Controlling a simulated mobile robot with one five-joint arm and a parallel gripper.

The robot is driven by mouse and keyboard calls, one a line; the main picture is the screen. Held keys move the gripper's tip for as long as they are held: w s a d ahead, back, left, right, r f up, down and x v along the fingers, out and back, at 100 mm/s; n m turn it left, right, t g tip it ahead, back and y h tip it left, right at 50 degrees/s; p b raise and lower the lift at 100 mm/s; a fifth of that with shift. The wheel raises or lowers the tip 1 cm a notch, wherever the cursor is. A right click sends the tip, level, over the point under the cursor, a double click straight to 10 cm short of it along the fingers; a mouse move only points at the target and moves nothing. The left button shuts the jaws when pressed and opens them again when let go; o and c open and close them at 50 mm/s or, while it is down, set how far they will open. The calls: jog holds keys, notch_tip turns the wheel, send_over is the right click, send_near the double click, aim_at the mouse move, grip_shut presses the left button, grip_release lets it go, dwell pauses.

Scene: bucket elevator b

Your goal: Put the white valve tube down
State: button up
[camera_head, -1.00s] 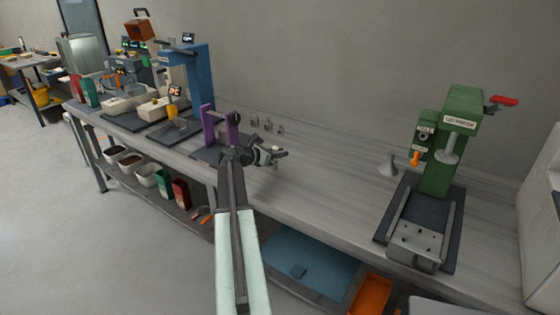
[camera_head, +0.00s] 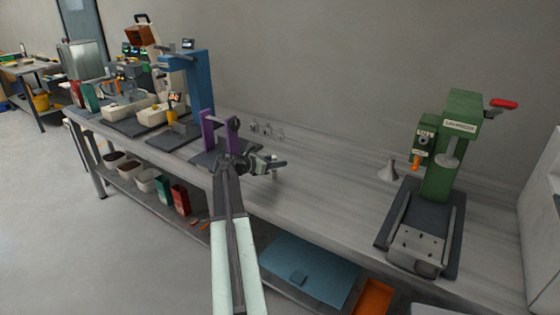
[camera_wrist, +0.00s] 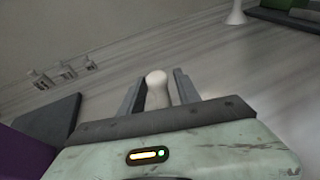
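My gripper (camera_head: 270,163) is low over the middle of the long workbench, just right of the purple stand. In the wrist view the white valve tube (camera_wrist: 157,90), pale with a rounded top, is between the two fingers of my gripper (camera_wrist: 160,85). It is close to the left finger, with a narrow gap seeming to show on the right. I cannot tell if both fingers press on it. In the head view a small pale part of the tube (camera_head: 274,173) shows below the fingers. Whether its lower end touches the bench is unclear.
A purple stand (camera_head: 207,130) on a dark base is just left of my gripper. A grey funnel (camera_head: 387,170) and a green press (camera_head: 445,150) are right. Bare bench (camera_head: 325,190) lies between.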

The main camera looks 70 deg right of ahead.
jog(key=p+v, duration=0.2)
jog(key=v, duration=0.8)
jog(key=shift+w+a, duration=0.1)
jog(key=w+a+f+m+t+y, duration=0.2)
jog(key=w+a+f, duration=0.2)
jog(key=w+a, duration=0.4)
jog(key=w+a+f+m+t+y, duration=0.1)
jog(key=w+a+f+m+t, duration=0.3)
jog(key=a, duration=0.7)
jog(key=w+a+f+y, duration=0.2)
jog(key=w+a+f, duration=0.1)
jog(key=w+a, duration=0.55)
jog(key=a+f+m+y, duration=0.2)
jog(key=a, duration=1.2)
jog(key=w+a+f+m+y, duration=0.1)
jog(key=a+m+y, duration=0.1)
jog(key=a, duration=1.2)
jog(key=a+f+m+t+y, duration=0.1)
jog(key=a+f+m+y, duration=0.1)
jog(key=a, duration=1.2)
jog(key=shift+w+a+f+y, duration=0.3)
jog(key=shift+w+y, duration=0.05)
jog(key=shift+y, duration=0.55)
